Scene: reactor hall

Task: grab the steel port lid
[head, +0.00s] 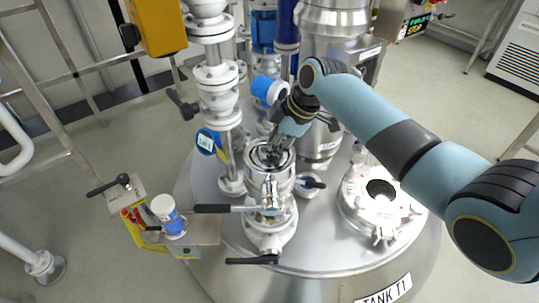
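A round steel port (256,172) stands on top of the tank, near the middle of the head view. My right gripper (273,158) reaches down at its top, with dark fingers over or inside the rim. The fingers cover much of the port's top, so I cannot tell the lid apart from the rim or see whether the fingers touch it. Whether the fingers are open or shut is not clear. My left gripper is not in view.
Black-handled valve levers (212,208) stick out in front of the port. A white flanged pipe (217,95) stands left, a steel vessel (325,50) behind. A round hatch (360,212) lies right. A side shelf (205,230) holds a blue-and-white container (168,215).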

